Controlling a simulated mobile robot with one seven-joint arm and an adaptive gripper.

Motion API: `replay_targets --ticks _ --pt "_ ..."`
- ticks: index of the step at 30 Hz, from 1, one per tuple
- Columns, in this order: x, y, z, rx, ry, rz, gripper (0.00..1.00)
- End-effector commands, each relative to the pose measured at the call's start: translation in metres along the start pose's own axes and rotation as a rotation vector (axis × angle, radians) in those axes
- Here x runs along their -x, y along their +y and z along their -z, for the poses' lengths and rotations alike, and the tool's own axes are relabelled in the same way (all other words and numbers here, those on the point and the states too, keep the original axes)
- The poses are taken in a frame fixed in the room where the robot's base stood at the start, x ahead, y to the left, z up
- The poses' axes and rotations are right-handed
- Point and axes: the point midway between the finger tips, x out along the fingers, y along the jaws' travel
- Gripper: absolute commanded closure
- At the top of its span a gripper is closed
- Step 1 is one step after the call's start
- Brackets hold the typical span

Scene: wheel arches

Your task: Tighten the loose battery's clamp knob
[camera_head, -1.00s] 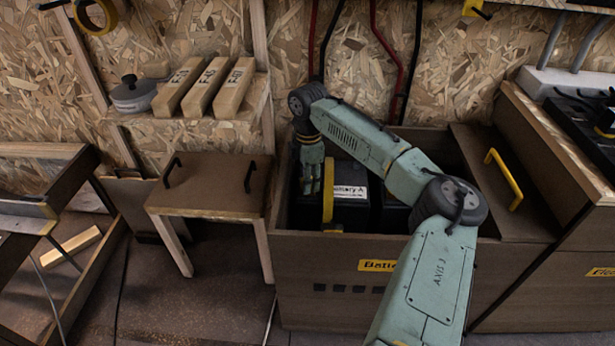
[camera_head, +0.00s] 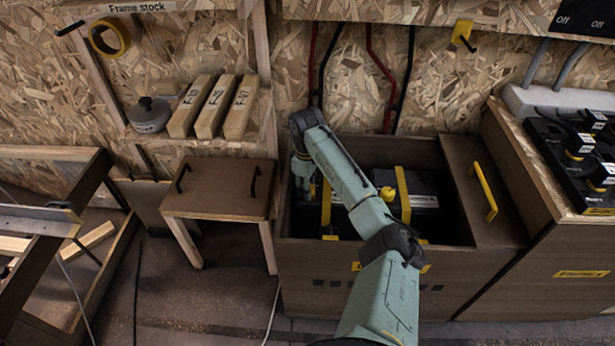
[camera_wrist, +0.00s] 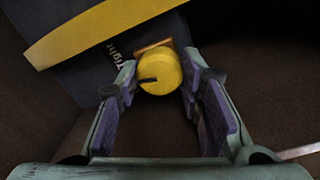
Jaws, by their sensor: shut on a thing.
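The clamp knob (camera_wrist: 160,76) is yellow and round, with a dark pointer mark toward the left, in the wrist view. My gripper (camera_wrist: 159,88) is shut on it, one finger on each side. Beside it is a dark battery (camera_wrist: 85,73) with a yellow strap and the printed word "Tight". In the head view my gripper (camera_head: 304,186) reaches down into the left end of the battery box (camera_head: 300,250). The strap (camera_head: 326,203) of the left battery shows beside it; my arm hides most of that battery. A second strapped battery (camera_head: 426,198) with a yellow knob (camera_head: 388,194) stands to the right.
The box's brown lid (camera_head: 470,165) with a yellow handle (camera_head: 484,192) lies at the right. A small brown table (camera_head: 215,190) stands left of the box. A shelf above it holds wood blocks (camera_head: 213,106). Cables hang on the wall behind.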

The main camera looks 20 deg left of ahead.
Motion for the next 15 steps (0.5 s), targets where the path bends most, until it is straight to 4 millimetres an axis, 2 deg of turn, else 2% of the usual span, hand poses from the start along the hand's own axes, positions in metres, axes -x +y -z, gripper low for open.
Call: replay_targets --ticks 1,15 --pt "0.0043 -0.0026 -0.0004 -0.046 -0.005 0.01 0.94" --pt "0.0028 -0.0024 -0.0005 -0.483 -0.021 0.008 0.94"
